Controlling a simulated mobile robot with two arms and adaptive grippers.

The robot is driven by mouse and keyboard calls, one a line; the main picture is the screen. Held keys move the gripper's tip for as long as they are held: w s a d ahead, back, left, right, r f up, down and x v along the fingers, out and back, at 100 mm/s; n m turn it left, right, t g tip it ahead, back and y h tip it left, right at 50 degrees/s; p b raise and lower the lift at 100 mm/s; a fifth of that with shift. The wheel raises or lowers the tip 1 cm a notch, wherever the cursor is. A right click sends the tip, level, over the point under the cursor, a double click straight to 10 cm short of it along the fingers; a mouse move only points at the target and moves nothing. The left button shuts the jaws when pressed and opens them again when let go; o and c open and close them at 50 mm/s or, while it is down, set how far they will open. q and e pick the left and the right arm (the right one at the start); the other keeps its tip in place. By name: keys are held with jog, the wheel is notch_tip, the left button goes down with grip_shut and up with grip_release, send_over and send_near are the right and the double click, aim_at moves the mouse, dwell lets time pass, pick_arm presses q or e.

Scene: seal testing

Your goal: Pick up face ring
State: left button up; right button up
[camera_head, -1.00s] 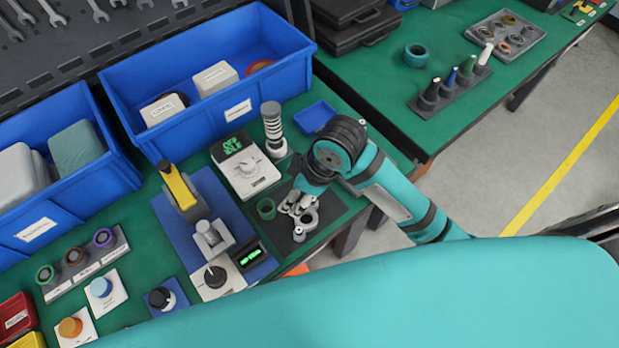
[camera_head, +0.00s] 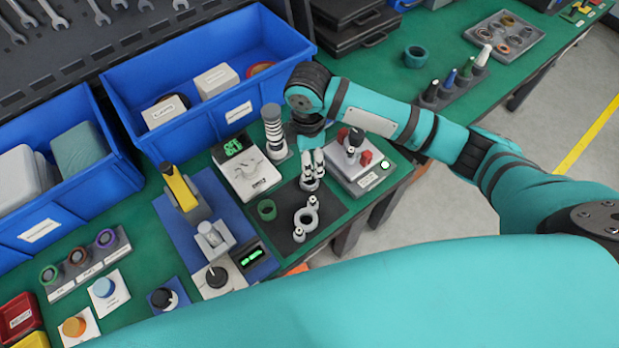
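Several rings are in view, and no readable label tells me which is the face ring. A dark green ring (camera_head: 267,209) lies at the left edge of a black mat. A grey metal ring-shaped part with lugs (camera_head: 306,219) lies on the mat to its right. A rack (camera_head: 88,264) at the lower left holds a green, a brown and a purple ring. My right gripper (camera_head: 312,186) points down just above the back of the mat, behind the grey part and apart from it. Its fingers look close together; whether they hold anything is unclear. My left gripper is out of view.
A spring-like seal on a shaft (camera_head: 274,132) and a white dial device (camera_head: 248,170) stand left of my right gripper. A box with red knobs (camera_head: 359,165) stands close on its right. Blue bins (camera_head: 215,65) line the back. A teal ring (camera_head: 415,56) lies on the far table.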

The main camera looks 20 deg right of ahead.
aim_at(309, 183)
notch_tip(309, 183, down, 4)
jog(key=shift+r, duration=0.25)
notch_tip(309, 183, down, 5)
jog(key=shift+s+d+r+p, duration=0.1)
jog(key=shift+d+r+p, duration=0.05)
jog(key=shift+p, duration=0.65)
jog(key=shift+f, duration=0.4)
jog(key=c, duration=0.9)
